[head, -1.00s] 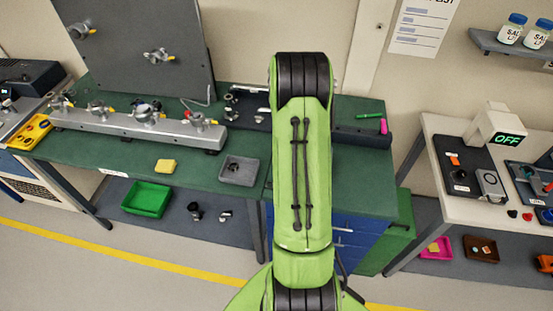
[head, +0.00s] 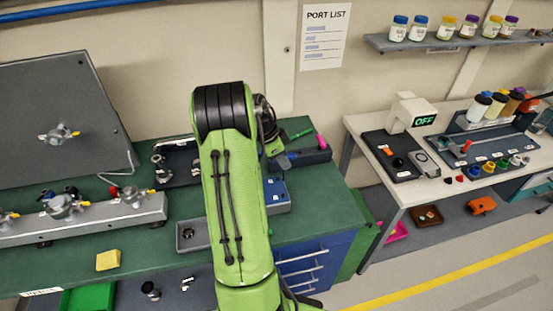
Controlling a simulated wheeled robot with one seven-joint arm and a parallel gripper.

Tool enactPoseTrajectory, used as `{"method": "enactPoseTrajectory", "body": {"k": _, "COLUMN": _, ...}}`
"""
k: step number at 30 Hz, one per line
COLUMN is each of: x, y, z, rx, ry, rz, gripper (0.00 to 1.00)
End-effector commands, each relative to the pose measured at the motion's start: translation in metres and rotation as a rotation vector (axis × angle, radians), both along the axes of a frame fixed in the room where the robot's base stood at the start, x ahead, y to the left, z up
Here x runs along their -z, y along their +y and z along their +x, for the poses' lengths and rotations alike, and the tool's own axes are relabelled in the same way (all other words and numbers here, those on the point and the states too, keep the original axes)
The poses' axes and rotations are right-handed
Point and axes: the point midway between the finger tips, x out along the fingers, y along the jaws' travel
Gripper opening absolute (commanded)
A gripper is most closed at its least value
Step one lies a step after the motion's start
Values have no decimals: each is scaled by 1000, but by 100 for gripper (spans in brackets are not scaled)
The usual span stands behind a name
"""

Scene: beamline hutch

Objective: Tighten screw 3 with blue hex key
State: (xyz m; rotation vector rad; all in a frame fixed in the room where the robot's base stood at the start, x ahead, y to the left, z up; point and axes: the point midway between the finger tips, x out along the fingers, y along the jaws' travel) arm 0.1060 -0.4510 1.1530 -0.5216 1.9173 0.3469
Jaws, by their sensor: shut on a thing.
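My gripper (head: 276,150) is partly hidden behind my green arm, at the left end of a dark holder (head: 311,157) at the back right of the green bench. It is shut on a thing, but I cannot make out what. In the holder, a green rod-like piece (head: 300,134) and a pink piece (head: 320,142) show to the right of my gripper. I cannot identify the blue hex key or screw 3 from this view.
A blue piece with a white label (head: 278,190) is on the bench just below my gripper. A grey rail with fittings (head: 90,222), a yellow block (head: 108,260) and a grey tray (head: 192,235) lie left. A white table (head: 395,190) stands right, across a gap.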

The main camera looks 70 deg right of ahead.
Motion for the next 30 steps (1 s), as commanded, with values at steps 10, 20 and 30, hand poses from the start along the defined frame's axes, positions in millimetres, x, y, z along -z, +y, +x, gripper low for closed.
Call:
{"method": "enactPoseTrajectory", "body": {"k": 10, "x": 40, "y": 0, "z": 0, "rx": -1, "ry": 0, "rz": 2, "gripper": 0}}
{"method": "enactPoseTrajectory", "body": {"k": 20, "x": 68, "y": 0, "z": 0, "rx": -19, "ry": -1, "rz": 1, "gripper": 0}}
{"method": "enactPoseTrajectory", "body": {"k": 30, "x": 68, "y": 1, "z": 0, "rx": -354, "ry": 0, "rz": 1, "gripper": 0}}
